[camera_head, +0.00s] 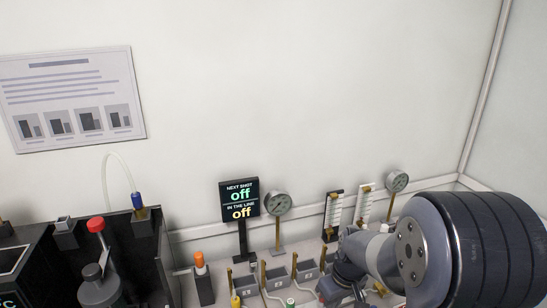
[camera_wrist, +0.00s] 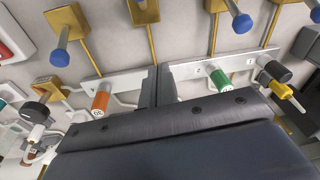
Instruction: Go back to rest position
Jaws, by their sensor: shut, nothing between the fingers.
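My gripper (camera_wrist: 157,82) shows in the wrist view as dark fingers meeting at a thin seam, shut with nothing between them. It points toward a pale panel of brass and coloured fittings. An orange-capped fitting (camera_wrist: 101,102) is left of the fingers and a green-capped one (camera_wrist: 219,80) is right of them; I cannot tell whether the fingers touch anything. In the head view my arm reaches in from the lower right over the bench, and its large dark joint hides part of it. The fingertips cannot be made out there.
A black display (camera_head: 240,201) reading "off" twice stands at the back beside a round gauge (camera_head: 277,204). Another gauge (camera_head: 396,181) is at the right. A dark unit with a red-topped part (camera_head: 96,224) is at the left. The wall above is clear except a poster (camera_head: 72,99).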

